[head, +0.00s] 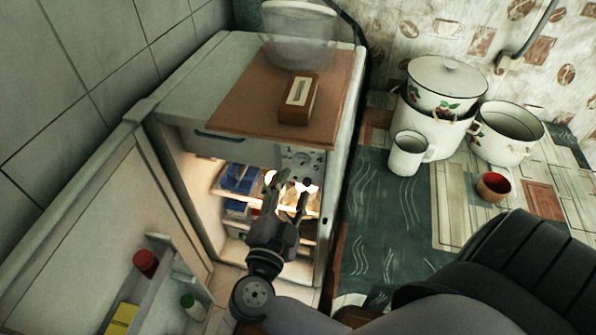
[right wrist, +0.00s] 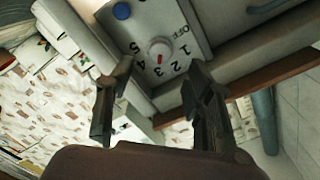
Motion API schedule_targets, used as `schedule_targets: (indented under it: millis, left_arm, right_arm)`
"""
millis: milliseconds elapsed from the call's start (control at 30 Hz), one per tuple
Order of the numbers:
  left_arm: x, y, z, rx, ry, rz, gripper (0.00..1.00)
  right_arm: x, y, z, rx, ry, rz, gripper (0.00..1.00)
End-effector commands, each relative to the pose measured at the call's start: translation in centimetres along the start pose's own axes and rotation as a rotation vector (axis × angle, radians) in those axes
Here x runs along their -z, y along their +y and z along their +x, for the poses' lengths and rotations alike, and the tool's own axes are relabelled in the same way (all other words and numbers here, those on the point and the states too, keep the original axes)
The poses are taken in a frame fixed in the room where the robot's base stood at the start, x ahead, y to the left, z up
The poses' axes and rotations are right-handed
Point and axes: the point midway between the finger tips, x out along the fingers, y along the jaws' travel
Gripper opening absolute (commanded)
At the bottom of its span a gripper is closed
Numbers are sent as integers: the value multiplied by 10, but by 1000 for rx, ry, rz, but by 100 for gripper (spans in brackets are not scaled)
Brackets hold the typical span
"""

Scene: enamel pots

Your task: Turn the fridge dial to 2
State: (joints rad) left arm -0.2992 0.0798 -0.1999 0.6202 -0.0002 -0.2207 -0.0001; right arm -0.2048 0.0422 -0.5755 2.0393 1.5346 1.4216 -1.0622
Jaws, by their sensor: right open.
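The fridge (head: 232,145) stands with its door (head: 85,235) swung open to the left. Its dial (head: 301,159) is on the panel above the lit compartment. In the right wrist view the white dial (right wrist: 160,50) has a red mark, which appears to point at 3. OFF and the numbers 1 to 5 are printed around it. My right gripper (head: 292,186) is open and empty, just in front of and below the dial. In the right wrist view its fingers (right wrist: 160,67) are spread to either side of the dial, apart from it. My left gripper is not in view.
A brown board with a wooden box (head: 299,99) and a clear container (head: 298,38) is on the fridge top. Enamel pots (head: 440,88), a white mug (head: 408,153) and a red cup (head: 493,187) stand to the right. A blue button (right wrist: 122,11) is near the dial.

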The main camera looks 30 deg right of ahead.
Motion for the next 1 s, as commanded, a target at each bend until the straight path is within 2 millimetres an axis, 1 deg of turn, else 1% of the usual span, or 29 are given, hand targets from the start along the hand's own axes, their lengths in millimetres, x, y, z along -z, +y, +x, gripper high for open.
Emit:
schedule_targets:
  millis: [33,200,300,400,733,1000]
  left_arm:
    - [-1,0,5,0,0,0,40]
    - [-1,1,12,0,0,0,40]
    - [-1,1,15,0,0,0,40]
    - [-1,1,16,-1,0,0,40]
    - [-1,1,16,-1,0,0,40]
    - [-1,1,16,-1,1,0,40]
  right_arm:
    - [-1,1,12,3,4,1,48]
    - [-1,1,41,3,3,0,48]
    - [-1,0,52,2,2,0,48]
    - [0,0,59,1,2,0,48]
    - [0,0,62,0,0,0,48]
    - [0,0,62,0,0,0,30]
